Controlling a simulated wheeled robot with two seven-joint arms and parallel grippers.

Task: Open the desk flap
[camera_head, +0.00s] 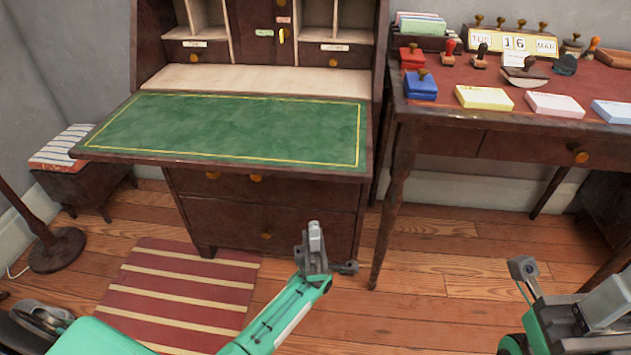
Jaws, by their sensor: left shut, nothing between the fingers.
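The desk flap (230,130) is folded down and lies about level, its green, yellow-lined writing surface facing up. It juts out in front of the wooden bureau desk (270,215). My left gripper (315,232) is shut and empty, in front of the desk's lower drawers. In the picture it is below the flap's front edge, apart from it. My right gripper (606,300) is at the lower right, partly cut off by the frame edge, and its fingers are not clear.
A side table (440,135) with stamps, card stacks and a calendar stands right of the desk. A striped rug (180,295) lies on the floor below the flap. A small stool (85,185) and a stand base (57,250) are at the left. Open wooden floor lies between the arms.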

